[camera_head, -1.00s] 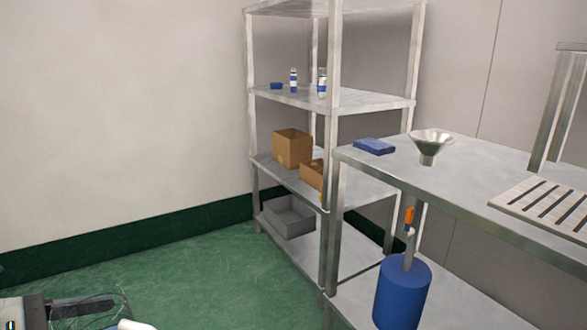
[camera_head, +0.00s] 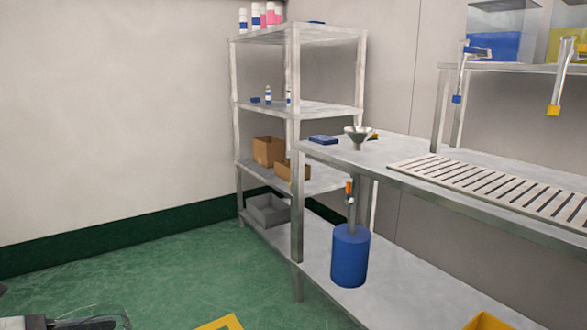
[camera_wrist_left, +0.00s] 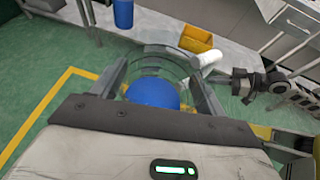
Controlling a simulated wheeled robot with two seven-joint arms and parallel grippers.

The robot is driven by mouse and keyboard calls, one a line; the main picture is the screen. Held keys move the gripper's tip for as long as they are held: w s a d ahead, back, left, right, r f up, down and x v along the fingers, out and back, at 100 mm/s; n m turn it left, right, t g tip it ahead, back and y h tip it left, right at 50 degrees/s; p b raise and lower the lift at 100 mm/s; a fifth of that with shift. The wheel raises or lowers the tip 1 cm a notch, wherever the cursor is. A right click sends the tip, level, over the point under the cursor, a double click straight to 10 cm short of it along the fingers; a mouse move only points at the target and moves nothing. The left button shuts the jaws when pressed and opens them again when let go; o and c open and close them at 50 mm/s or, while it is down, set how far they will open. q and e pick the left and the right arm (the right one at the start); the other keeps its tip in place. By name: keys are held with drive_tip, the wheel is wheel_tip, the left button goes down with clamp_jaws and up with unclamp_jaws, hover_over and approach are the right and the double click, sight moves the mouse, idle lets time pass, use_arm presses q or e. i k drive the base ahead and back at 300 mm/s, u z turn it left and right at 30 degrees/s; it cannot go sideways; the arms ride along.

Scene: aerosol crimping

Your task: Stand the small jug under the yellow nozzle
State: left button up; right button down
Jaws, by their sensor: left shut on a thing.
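The yellow nozzle (camera_head: 554,110) is the yellow tip of a metal tap below the yellow tank (camera_head: 568,48), at the upper right of the head view. A similar tap with a blue tip (camera_head: 457,98) is to its left. In the left wrist view my left gripper (camera_wrist_left: 158,84) is shut on a rounded vessel with blue showing in it (camera_wrist_left: 152,93), apparently the small jug. Its lower part is hidden by the gripper body. A dark part that looks like my right gripper (camera_wrist_left: 243,82) shows at the right; its fingers are unclear.
A slatted drain grate (camera_head: 490,185) lies on the steel bench below the taps. A funnel (camera_head: 359,136) and a blue cloth-like item (camera_head: 323,140) are at its left end. A blue cylinder (camera_head: 349,258) and a yellow bin (camera_head: 488,321) are lower down.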

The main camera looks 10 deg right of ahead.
sight(544, 197)
drive_tip(key=z, duration=1.7)
